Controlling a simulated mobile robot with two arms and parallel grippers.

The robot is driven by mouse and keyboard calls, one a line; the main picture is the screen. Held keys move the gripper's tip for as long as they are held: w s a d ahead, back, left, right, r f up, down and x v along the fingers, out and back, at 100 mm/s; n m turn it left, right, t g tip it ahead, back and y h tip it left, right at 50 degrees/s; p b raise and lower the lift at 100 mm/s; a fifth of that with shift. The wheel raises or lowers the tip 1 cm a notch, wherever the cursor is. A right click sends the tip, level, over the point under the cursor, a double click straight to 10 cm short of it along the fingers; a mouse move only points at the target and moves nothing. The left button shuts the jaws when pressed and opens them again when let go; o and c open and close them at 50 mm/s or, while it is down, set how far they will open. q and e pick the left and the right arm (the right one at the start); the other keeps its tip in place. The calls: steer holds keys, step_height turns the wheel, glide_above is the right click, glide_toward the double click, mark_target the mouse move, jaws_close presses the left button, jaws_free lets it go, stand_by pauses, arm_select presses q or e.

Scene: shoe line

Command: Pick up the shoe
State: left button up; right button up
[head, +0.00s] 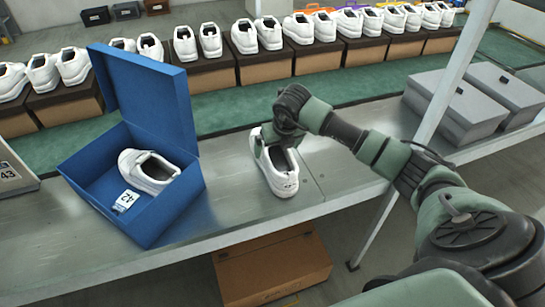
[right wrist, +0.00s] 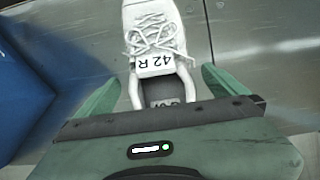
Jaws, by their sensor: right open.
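A white shoe (head: 283,183) stands on the metal table, right of the blue box. In the right wrist view the shoe (right wrist: 158,30) has white laces and a tongue label reading "42 R". My right gripper (head: 272,140) is over the shoe and hides part of it. In the right wrist view my right gripper (right wrist: 158,84) is open, with one green finger on each side of the shoe's ankle opening. I cannot tell whether the fingers touch it. Another white shoe (head: 152,176) lies inside the blue box with a "42" tag. My left gripper is not in view.
The open blue box (head: 180,209) stands left of the shoe, its lid raised. Grey boxes (head: 474,112) are at the right beyond a pale post (head: 452,78). Several white shoes on brown boxes line the green belt (head: 235,116) behind. A brown carton (head: 272,270) is under the table.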

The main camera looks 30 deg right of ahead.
mark_target(272, 157)
steer(key=x, duration=0.2)
steer(key=p+x, duration=0.1)
steer(key=x, duration=0.2)
steer(key=shift+w+a+r, duration=0.1)
steer(key=shift+w, duration=0.1)
steer(key=c, duration=1.5)
steer(key=shift+r, duration=0.1)
steer(key=shift+c, duration=0.5)
steer(key=shift+r, duration=0.1)
